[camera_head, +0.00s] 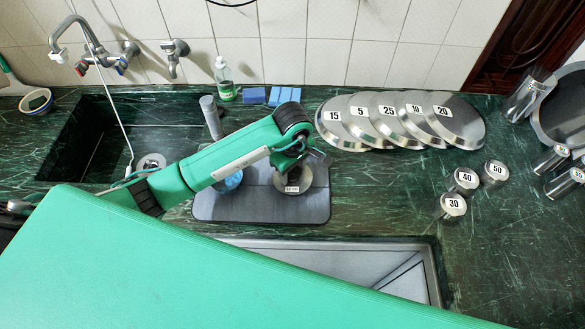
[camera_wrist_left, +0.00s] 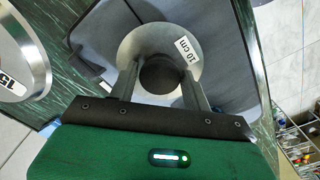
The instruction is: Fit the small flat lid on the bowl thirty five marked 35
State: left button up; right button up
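A small flat round grey lid (camera_head: 293,182) lies on or just above the dark grey mat (camera_head: 215,207); its label reads 10 cm in the left wrist view (camera_wrist_left: 187,48). My left gripper (camera_head: 299,160) is over it, pointing down. In the left wrist view its two fingers (camera_wrist_left: 162,84) stand on either side of a dark round knob (camera_wrist_left: 160,73); whether they press on it cannot be told. At the right edge, two metal cups, an upper one (camera_head: 549,162) and a lower one (camera_head: 563,184), carry small labels; the lower one seems to read 35. My right gripper is not in view.
Metal cups marked 30 (camera_head: 452,207), 40 (camera_head: 463,181) and 50 (camera_head: 494,173) stand on the green counter. Several numbered metal lids (camera_head: 335,132) overlap behind. A blue round thing (camera_head: 229,181) is on the mat. A sink (camera_head: 405,280) opens in front.

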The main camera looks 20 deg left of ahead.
pick_arm(q)
jog(key=o, duration=0.3)
jog(key=shift+r, duration=0.1)
jog(key=shift+r, duration=0.35)
notch_tip(320, 180, up, 13)
jog(key=b, duration=0.3)
jog(key=shift+f, duration=0.1)
